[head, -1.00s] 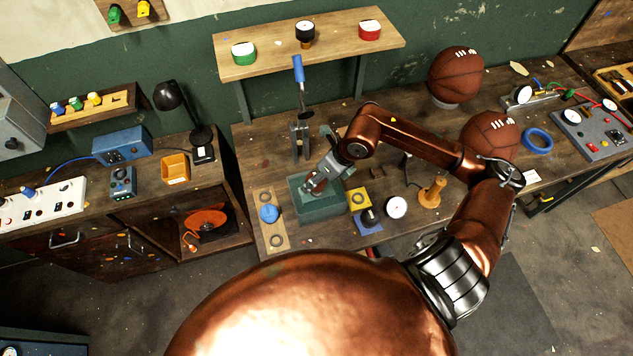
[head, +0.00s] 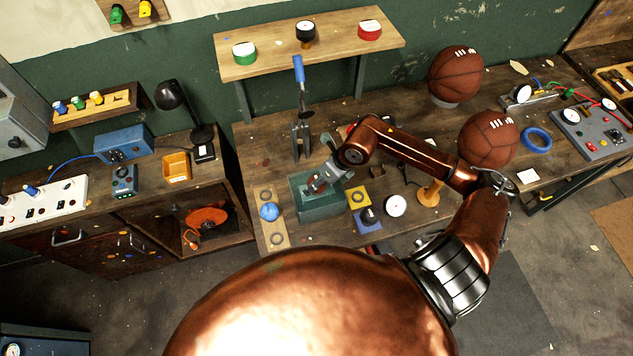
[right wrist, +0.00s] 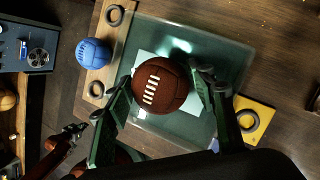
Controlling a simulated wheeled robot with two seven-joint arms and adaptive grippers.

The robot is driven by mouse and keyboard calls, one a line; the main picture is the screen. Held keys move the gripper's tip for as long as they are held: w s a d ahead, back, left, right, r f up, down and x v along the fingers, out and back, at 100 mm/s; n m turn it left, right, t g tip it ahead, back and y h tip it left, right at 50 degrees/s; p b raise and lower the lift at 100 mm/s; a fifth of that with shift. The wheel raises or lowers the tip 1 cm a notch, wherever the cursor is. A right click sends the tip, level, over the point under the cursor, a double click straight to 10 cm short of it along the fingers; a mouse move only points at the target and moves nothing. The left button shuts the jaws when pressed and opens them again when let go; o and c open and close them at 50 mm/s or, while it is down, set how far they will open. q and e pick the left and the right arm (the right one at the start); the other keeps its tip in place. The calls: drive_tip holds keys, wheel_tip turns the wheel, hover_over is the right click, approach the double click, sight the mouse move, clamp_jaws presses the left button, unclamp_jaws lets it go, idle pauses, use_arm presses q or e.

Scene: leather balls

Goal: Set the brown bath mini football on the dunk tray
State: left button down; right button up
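The brown mini football (right wrist: 160,86), with white lacing, sits between the two green fingers of my right gripper (right wrist: 160,72) in the right wrist view. The fingers lie close against its sides, shut on it. In the head view the ball (head: 316,185) is partly hidden by my right gripper (head: 326,176). The dunk tray is a green, clear-walled box (head: 322,210) on the workbench; its rim also shows in the right wrist view (right wrist: 235,50). The ball is over the tray's inside, above a pale patch; its exact height is unclear.
A blue ball (head: 269,211) rests on a wooden strip left of the tray. A blue-handled tool (head: 299,75) stands behind. Two large brown balls are farther right.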

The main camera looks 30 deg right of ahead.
drive_tip(key=shift+o, duration=1.4)
drive_tip(key=shift+r, duration=0.1)
drive_tip(key=shift+r, duration=0.2)
drive_tip(key=b+v, duration=0.1)
drive_tip(key=v, duration=1)
drive_tip(key=shift+r, duration=0.35)
drive_tip(key=shift+s, duration=0.1)
